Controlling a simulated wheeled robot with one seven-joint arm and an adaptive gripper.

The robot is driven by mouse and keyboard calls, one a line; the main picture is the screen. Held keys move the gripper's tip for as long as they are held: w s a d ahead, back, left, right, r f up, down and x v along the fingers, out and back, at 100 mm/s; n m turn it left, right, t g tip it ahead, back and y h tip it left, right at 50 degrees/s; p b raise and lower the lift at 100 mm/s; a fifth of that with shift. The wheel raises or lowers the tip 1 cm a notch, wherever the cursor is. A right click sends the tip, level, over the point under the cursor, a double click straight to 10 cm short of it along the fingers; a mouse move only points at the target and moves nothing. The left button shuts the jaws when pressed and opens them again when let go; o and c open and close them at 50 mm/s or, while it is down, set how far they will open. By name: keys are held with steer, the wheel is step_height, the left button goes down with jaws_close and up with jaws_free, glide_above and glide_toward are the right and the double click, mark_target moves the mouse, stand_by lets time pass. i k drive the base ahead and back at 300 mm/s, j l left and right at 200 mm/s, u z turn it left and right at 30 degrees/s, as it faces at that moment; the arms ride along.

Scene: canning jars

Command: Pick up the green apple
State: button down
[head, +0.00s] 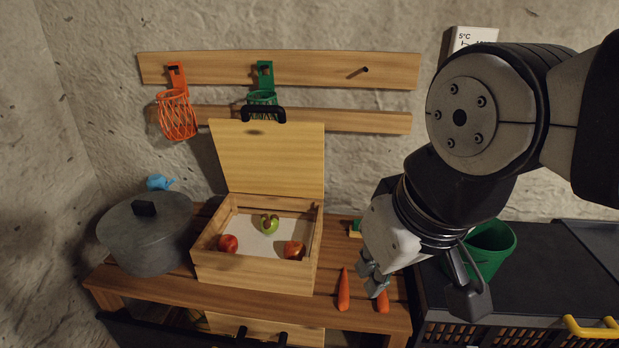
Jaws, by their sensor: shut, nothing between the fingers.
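The green apple (269,224) lies inside an open wooden box (252,274), toward the back middle of its pale floor. A red apple (228,243) lies at the box's front left, and a reddish apple (294,250) lies at its right side. The box's lid (268,160) stands up at the back. My gripper (420,290) is to the right of the box, above the right part of the wooden bench. Its fingers point down, and it is shut and empty. It is well apart from the green apple.
A grey lidded pot (147,232) stands left of the box. Carrots (344,290) lie on the wooden bench (360,325) right of the box. A green bucket (491,244) stands on a dark crate (560,270) at the right. Orange (177,115) and green baskets (262,97) hang on the wall.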

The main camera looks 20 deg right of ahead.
mark_target(268, 223)
steer(key=i+j+z, duration=0.25)
steer(key=i+j, duration=0.15)
steer(key=j, duration=0.25)
steer(key=i+j+z, duration=0.15)
steer(key=j, duration=0.2)
